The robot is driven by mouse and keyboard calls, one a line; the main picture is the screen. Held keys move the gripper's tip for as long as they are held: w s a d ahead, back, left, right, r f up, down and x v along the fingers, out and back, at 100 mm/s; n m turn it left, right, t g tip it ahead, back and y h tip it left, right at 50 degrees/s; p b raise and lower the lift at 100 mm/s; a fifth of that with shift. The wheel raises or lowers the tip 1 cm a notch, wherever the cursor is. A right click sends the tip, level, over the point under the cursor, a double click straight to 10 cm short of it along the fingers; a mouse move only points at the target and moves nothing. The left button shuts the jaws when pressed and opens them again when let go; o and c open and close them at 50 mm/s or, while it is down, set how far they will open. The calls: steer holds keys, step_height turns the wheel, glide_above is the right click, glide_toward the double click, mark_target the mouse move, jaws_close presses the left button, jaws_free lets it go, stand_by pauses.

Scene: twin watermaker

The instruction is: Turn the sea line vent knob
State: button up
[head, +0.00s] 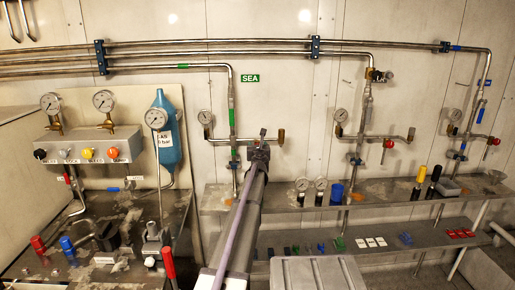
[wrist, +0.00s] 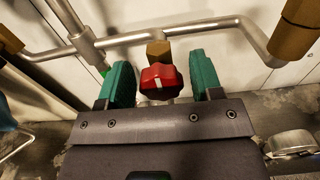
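The sea line vent knob (wrist: 158,78) is red with a pale mark on its face. It sits under a brass fitting (wrist: 158,52) on a thin steel pipe. In the wrist view my gripper (wrist: 163,74) is open, with one green-padded finger on each side of the knob. A gap shows between the knob and each finger. In the head view my gripper (head: 262,140) is at the sea line's side branch, right of the pipe with green tape (head: 231,103), and hides the knob. The green SEA label (head: 249,78) is above.
Two similar lines with red knobs, one (head: 389,143) and another (head: 494,141), are to the right. A gauge (head: 205,118) is left of the sea line. A steel shelf (head: 390,195) with gauges and bottles runs below. A blue cylinder (head: 170,150) stands left.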

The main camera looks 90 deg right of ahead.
steer(key=c, duration=0.8)
steer(key=n, duration=0.3)
steer(key=o, duration=0.9)
steer(key=a, duration=1.1)
steer(key=shift+s, duration=0.2)
